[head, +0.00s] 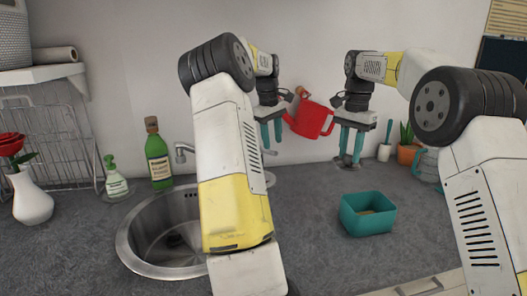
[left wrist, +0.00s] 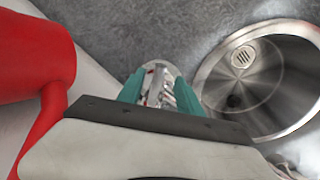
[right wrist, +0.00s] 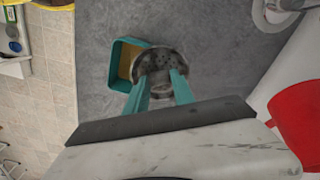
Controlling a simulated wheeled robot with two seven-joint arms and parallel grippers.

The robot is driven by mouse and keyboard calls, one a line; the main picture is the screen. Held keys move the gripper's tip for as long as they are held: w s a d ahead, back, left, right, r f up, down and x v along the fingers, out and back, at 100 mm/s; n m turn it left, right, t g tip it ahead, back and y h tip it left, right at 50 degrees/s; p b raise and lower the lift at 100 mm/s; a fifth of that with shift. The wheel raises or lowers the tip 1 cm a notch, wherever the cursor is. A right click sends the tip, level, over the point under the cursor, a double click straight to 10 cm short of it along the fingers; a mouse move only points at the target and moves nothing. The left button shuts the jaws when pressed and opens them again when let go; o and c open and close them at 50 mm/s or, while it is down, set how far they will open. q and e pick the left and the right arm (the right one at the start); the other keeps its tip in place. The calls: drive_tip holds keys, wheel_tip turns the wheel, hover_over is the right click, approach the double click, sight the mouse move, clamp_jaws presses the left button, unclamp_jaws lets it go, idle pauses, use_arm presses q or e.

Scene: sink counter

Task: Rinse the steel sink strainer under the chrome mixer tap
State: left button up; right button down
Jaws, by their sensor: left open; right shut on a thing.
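The steel strainer (right wrist: 158,63) is a perforated round basket between the teal fingers of my right gripper (right wrist: 160,88). In the head view that gripper (head: 354,142) points down over the counter, right of the sink, with the strainer (head: 346,160) at its tips. My left gripper (head: 270,133) is open, behind my left forearm. In the left wrist view its fingers (left wrist: 160,88) stand either side of the chrome mixer tap (left wrist: 158,82); contact cannot be told. The tap's spout (head: 183,148) shows left of my forearm, which hides its body. The round steel sink (head: 128,250) is partly covered.
A red can-like vessel (head: 312,119) hangs on the wall between my grippers. A teal tub (head: 367,222) stands in front of the strainer. A green bottle (head: 158,160) and a spray bottle (head: 115,182) stand left of the tap. The front middle counter is clear.

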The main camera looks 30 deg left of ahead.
sight(266, 151)
use_arm(q)
drive_tip(key=shift+w+d+f, duration=0.1)
drive_tip(key=shift+w+f, duration=0.1)
drive_tip(key=shift+f, duration=1)
drive_tip(key=shift+w+d+f, duration=0.1)
drive_tip(key=shift+w+f, duration=0.05)
drive_tip(key=shift+f, duration=1.05)
clamp_jaws()
drive_tip(key=shift+a, duration=0.1)
drive_tip(key=shift+w+a+r, duration=0.1)
drive_tip(key=shift+a+r, duration=0.05)
drive_tip(key=shift+r, duration=0.45)
drive_tip(key=shift+a+r, duration=0.1)
drive_tip(key=shift+r, duration=0.45)
drive_tip(key=o, duration=0.7)
unclamp_jaws()
drive_tip(key=shift+f, duration=0.15)
